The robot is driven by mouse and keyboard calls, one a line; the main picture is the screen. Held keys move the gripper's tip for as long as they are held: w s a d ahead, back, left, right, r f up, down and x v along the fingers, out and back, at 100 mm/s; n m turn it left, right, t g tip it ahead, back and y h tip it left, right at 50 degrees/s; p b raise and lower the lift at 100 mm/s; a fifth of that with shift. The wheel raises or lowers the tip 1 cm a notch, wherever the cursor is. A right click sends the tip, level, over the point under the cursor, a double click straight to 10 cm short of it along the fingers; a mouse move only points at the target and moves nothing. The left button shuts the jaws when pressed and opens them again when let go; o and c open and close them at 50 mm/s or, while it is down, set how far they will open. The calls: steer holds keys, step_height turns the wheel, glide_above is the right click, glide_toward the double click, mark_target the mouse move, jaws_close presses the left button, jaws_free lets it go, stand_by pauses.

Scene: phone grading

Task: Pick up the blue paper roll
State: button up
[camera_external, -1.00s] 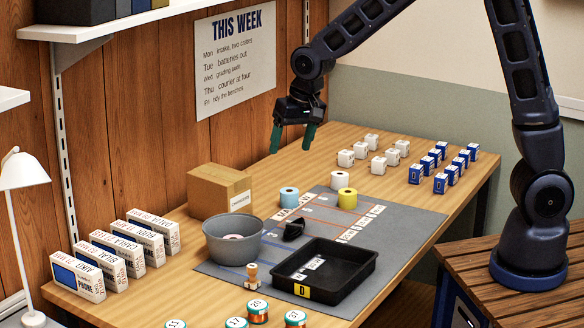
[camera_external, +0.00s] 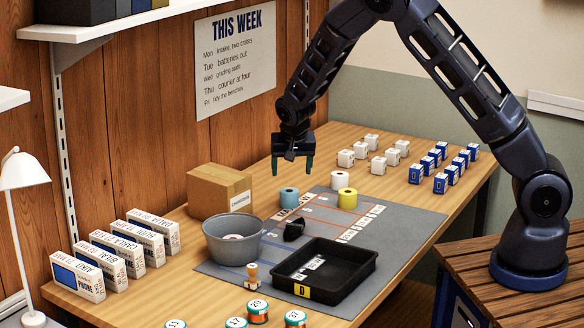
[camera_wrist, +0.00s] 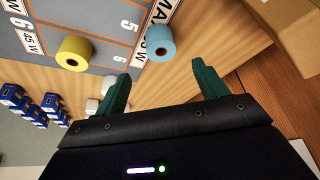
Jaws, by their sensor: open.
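The blue paper roll (camera_external: 289,197) stands upright at the back left edge of the grey mat (camera_external: 222,265), beside the cardboard box. My gripper (camera_external: 293,172) is open and empty, above and slightly behind the roll, with its green fingertips pointing down. In the wrist view the blue roll (camera_wrist: 160,42) shows beyond and between the two green fingertips (camera_wrist: 163,75), apart from both of them.
A cardboard box (camera_external: 219,191) stands just left of the blue roll. A white roll (camera_external: 340,181) and a yellow roll (camera_external: 347,199) stand to its right. A dark object (camera_external: 294,230), a grey bowl (camera_external: 233,240) and a black tray (camera_external: 322,268) are nearer the front.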

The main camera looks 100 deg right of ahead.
mark_target(289, 192)
steer(key=x, duration=1)
steer(key=shift+a, duration=0.25)
steer(key=c, duration=1.1)
steer(key=shift+w, duration=0.1)
